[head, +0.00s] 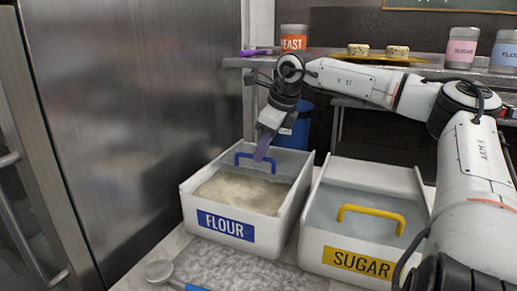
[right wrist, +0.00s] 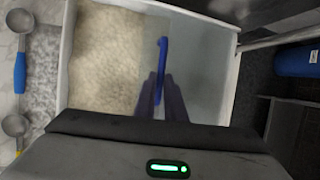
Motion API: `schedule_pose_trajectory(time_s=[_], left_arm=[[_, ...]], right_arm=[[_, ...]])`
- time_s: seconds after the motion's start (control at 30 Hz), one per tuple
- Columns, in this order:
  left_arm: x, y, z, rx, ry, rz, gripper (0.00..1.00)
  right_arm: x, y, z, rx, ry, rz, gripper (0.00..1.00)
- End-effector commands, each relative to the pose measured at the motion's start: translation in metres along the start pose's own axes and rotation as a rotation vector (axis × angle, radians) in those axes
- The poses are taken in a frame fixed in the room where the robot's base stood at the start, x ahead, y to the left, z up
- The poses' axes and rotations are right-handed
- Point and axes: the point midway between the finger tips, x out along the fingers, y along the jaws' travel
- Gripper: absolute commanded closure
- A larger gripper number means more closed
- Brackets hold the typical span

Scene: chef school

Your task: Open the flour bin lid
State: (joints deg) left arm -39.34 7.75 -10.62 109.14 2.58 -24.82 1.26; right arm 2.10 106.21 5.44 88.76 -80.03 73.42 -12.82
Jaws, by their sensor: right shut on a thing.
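The white flour bin (head: 187,202) has a blue FLOUR label and stands on the counter at the centre. Pale flour (head: 236,191) shows in its front part, uncovered. A clear greyish lid with a blue handle (head: 243,157) lies over the rear part. My right gripper (head: 262,157) reaches down from behind the bin and is shut on that handle. In the right wrist view the blue handle (right wrist: 162,62) stands between the fingers (right wrist: 162,95), with the flour to its left and the greyish lid (right wrist: 200,75) around and right of it. My left gripper is out of view.
The sugar bin (head: 310,246) with a yellow handle (head: 370,213) stands close on the right. A tall steel door (head: 130,120) is at left. A shelf with jars is behind.

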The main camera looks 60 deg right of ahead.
Motion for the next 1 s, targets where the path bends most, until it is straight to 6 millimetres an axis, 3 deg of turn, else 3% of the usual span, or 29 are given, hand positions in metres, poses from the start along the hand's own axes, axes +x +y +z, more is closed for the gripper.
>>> schedule_pose_trajectory(time_s=[0.07, 0.1, 0.2, 0.57, 0.67, 1.0], left_arm=[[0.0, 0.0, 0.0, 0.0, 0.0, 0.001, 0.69], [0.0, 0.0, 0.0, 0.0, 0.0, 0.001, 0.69], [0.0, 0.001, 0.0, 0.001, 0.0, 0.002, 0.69], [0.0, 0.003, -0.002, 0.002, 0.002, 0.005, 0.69], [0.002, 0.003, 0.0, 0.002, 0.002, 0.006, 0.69], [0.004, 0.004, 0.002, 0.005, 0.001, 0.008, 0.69]], right_arm=[[-0.002, 0.0, 0.002, -0.001, -0.006, -0.002, 1.0], [-0.001, 0.0, 0.002, -0.001, -0.006, -0.002, 0.88], [-0.001, 0.0, 0.001, -0.001, -0.005, -0.002, 0.72], [-0.004, 0.001, 0.001, 0.0, -0.003, -0.001, 0.71], [-0.016, 0.0, 0.002, -0.001, -0.005, -0.003, 0.71], [-0.081, 0.0, 0.001, 0.0, -0.005, -0.004, 0.71]])
